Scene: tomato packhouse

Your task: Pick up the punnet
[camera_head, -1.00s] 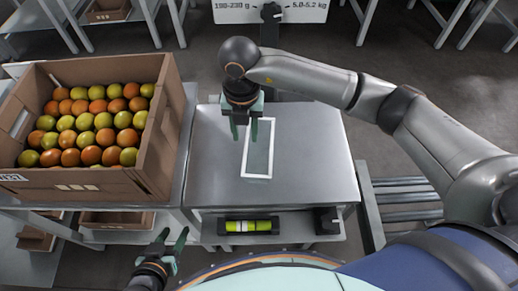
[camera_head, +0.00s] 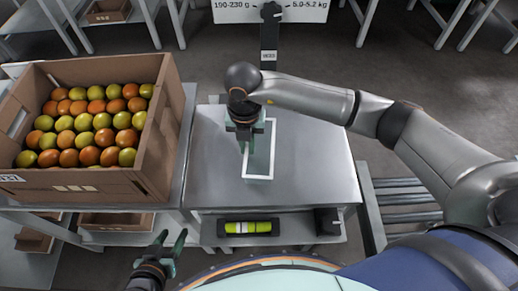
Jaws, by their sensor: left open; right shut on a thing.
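The punnet (camera_head: 259,165) looks like a narrow, white-rimmed rectangle with a dark grey-green inside, on the metal table (camera_head: 310,160). My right gripper (camera_head: 243,148) comes down over its left side near the far end, with the fingers close together. It is shut on the punnet's left rim; the fingers and the wrist partly hide the contact. The punnet appears to rest on the table still. My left gripper (camera_head: 171,245) is open and empty, low in front of the table's left part, apart from the punnet.
A brown crate (camera_head: 155,130) of red and green tomatoes stands left of the table. A shelf below the table's front edge holds a yellow-green roll (camera_head: 249,227) in a dark tray. A roller conveyor (camera_head: 405,205) is at right. The table's right part is clear.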

